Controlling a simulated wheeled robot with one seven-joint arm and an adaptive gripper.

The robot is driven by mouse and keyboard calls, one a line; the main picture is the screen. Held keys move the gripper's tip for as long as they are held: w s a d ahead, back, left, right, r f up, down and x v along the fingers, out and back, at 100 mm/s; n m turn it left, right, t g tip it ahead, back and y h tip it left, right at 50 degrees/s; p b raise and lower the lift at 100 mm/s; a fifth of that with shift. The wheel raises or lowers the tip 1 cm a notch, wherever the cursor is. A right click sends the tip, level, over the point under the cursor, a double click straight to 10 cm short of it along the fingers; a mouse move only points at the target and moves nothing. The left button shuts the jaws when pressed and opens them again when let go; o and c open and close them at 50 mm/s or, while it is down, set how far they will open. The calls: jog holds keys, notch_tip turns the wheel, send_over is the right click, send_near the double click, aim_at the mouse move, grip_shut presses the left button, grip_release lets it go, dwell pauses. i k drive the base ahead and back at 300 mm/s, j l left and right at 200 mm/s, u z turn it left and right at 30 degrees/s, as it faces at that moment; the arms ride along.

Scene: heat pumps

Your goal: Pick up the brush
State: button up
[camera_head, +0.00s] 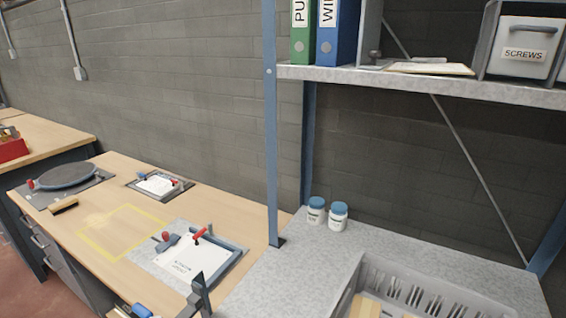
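A small brush (63,206) with a light wooden back and a dark underside lies on the left part of the wooden workbench (100,225). It is in front of the round dark plate and left of the yellow taped outline. A dark angular part at the bottom edge, in front of the clamp fixture, looks like the tip of my gripper (200,296). It is well to the right of the brush and apart from it. The rest of it is cut off by the frame, so I cannot tell whether it is open or shut.
A round plate (69,177) and two clamp fixtures (160,185) (190,262) sit on the bench. The yellow outline (125,232) is empty.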

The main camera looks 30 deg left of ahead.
aim_at(59, 207)
jog(key=u, duration=2.5)
jog(key=i+j+z, duration=0.15)
jog(key=i+j, duration=0.45)
jog(key=i, duration=0.25)
jog(key=i+j+z, duration=0.15)
jog(key=i+j, duration=0.55)
jog(key=i+j+z, duration=0.15)
jog(key=i+j, duration=0.65)
jog(key=i+j+z, duration=0.15)
jog(key=i+j, duration=0.65)
jog(key=j, duration=0.1)
